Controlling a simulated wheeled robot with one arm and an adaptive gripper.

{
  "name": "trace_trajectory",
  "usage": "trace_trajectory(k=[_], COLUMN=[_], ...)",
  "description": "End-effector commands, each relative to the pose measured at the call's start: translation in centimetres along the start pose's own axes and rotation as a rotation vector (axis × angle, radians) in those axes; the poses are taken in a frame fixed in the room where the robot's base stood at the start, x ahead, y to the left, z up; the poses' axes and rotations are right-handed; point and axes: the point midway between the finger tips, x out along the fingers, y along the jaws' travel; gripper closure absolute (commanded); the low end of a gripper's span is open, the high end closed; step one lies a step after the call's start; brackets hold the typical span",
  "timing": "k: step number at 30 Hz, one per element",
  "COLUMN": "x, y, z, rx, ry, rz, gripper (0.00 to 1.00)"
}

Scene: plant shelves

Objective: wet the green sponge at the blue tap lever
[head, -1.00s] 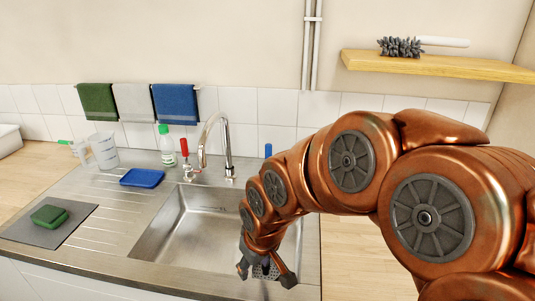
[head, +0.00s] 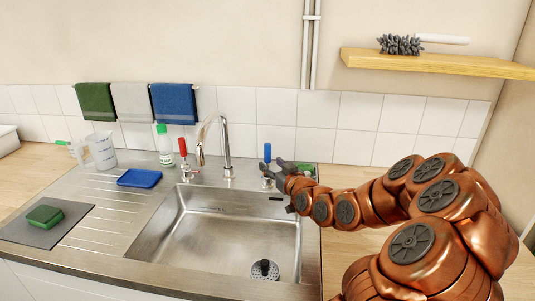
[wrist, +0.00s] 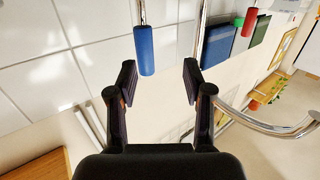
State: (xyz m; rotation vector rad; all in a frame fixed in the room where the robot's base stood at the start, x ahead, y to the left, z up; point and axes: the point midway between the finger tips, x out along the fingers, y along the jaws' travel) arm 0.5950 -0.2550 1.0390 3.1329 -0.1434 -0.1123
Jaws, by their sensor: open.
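The green sponge (head: 44,215) lies on a grey mat (head: 32,233) at the far left of the counter in the head view. The blue tap lever (head: 267,152) stands upright behind the sink, right of the curved spout (head: 226,145). My gripper (head: 270,171) is open and empty at the sink's back right, close to the blue lever. In the wrist view, the blue lever (wrist: 145,50) shows just ahead of the open fingers (wrist: 159,80), nearer the left one. I cannot tell whether they touch it.
A red tap lever (head: 183,147) stands left of the spout. A blue item (head: 140,178) lies on the drainboard, near a green-capped bottle (head: 165,145) and a clear jug (head: 102,150). Something green (head: 305,168) shows partly behind my gripper.

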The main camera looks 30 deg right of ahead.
Motion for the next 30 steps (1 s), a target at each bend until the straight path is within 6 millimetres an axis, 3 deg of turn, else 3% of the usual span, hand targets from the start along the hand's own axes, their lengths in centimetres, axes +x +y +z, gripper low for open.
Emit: trace_trajectory(k=[3, 8, 30], x=[-0.1, 0.2, 7.0], y=[1.5, 2.0, 2.1], z=[-0.5, -0.9, -1.5], rx=[0.008, 0.009, 0.008], ry=[0.054, 0.074, 0.072], rz=[0.028, 0.035, 0.034], gripper=[0.49, 0.49, 0.49])
